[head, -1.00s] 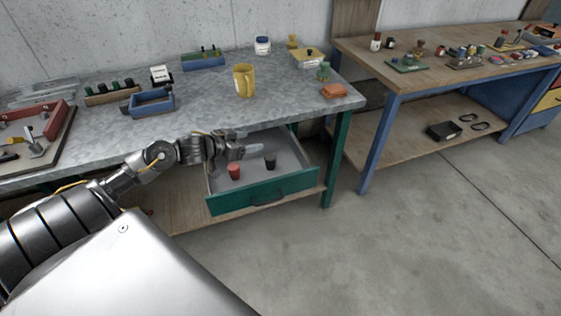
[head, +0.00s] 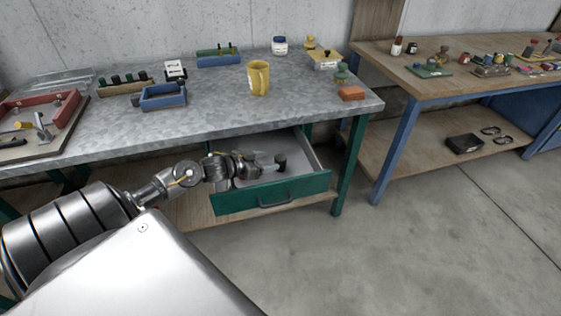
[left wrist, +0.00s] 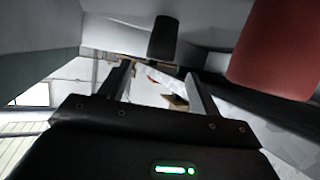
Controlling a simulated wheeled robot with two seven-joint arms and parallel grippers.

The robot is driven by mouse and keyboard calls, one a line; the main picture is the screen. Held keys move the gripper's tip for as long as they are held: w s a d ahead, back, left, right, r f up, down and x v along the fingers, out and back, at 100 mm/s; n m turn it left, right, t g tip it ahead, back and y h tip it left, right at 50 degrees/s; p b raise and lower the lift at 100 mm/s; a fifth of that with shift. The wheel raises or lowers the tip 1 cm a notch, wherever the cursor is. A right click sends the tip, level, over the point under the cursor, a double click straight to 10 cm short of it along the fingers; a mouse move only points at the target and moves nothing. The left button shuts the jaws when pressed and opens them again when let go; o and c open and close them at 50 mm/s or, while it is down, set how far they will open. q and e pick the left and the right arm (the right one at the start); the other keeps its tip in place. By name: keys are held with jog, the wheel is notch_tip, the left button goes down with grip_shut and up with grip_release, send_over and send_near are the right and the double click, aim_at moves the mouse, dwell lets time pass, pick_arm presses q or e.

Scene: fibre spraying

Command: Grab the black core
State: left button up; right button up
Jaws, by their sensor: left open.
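The black core (head: 281,161) stands in the open drawer of the near workbench. In the left wrist view the black core (left wrist: 162,38) shows just beyond the fingertips, roughly in line with the gap between them. My left gripper (head: 268,167) is open, low in the drawer and just left of the black core in the head view. Its two fingers show apart in the left wrist view (left wrist: 158,78), with no core between them. A red core (left wrist: 279,46) stands close by on the right in that view; in the head view my gripper hides it. My right gripper is not in view.
The drawer's green front (head: 272,194) and its side walls surround the gripper closely. The grey worktop (head: 220,115) lies above, holding a yellow mug (head: 259,78) and a blue tray (head: 163,97). A second bench (head: 400,80) stands at the right, with open floor before it.

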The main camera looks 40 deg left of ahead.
aim_at(278, 158)
pick_arm(q)
jog(key=shift+w+f, duration=0.2)
jog(key=shift+w, duration=0.15)
jog(key=shift+x, duration=3.35)
jog(key=shift+s+d, duration=0.1)
jog(key=c, duration=1.1)
jog(key=shift+o, duration=0.2)
jog(key=shift+r, duration=0.15)
